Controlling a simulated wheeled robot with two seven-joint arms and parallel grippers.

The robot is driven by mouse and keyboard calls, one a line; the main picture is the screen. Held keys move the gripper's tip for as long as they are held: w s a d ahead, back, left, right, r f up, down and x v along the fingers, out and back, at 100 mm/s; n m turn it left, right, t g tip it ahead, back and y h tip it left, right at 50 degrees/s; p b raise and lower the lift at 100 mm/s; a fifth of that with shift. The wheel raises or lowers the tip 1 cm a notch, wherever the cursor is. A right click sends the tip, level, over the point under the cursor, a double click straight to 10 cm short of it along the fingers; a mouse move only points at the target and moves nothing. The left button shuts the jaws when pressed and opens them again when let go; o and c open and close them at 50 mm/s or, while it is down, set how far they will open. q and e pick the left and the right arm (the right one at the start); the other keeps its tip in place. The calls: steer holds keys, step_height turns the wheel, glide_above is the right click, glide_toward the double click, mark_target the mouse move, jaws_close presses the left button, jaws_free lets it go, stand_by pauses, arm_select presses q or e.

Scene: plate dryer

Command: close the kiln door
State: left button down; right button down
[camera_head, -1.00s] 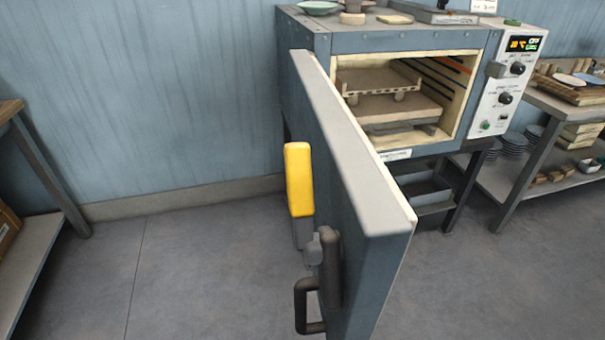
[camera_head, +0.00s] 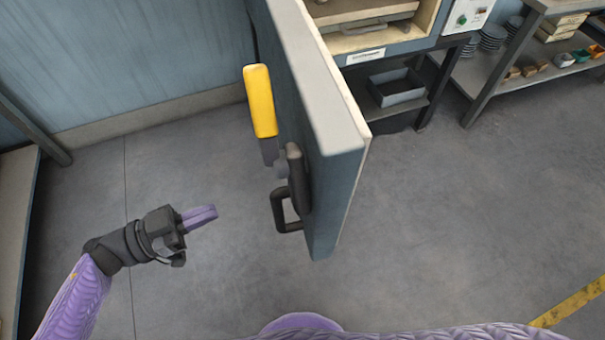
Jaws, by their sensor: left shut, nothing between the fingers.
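The kiln door (camera_head: 318,100) stands wide open, swung out toward me from the kiln (camera_head: 385,40) at the top. Its outer face is on the left and carries a dark handle (camera_head: 281,212) and a lever with a yellow grip (camera_head: 260,100). My left gripper (camera_head: 212,214) is left of the handle, apart from the door, with its purple fingers shut and empty. My right gripper is not in view; a purple arm part runs along the bottom edge.
A grey bin (camera_head: 397,88) sits on the shelf under the kiln. A shelf unit (camera_head: 500,62) with plates and small items stands at the upper right. A bench (camera_head: 22,225) is at the left edge. The floor around the door is clear.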

arm_select(q)
step_height(320, 180, up, 2)
steer(key=s+m+g, duration=0.1)
steer(key=m+g, duration=0.1)
steer(key=g, duration=0.1)
glide_toward(309, 197)
steer(key=shift+h, duration=0.3)
steer(key=x, duration=0.7)
steer(key=shift+w+d+f+b, duration=0.1)
steer(key=shift+d+f+b, duration=0.1)
steer(key=shift+b, duration=0.2)
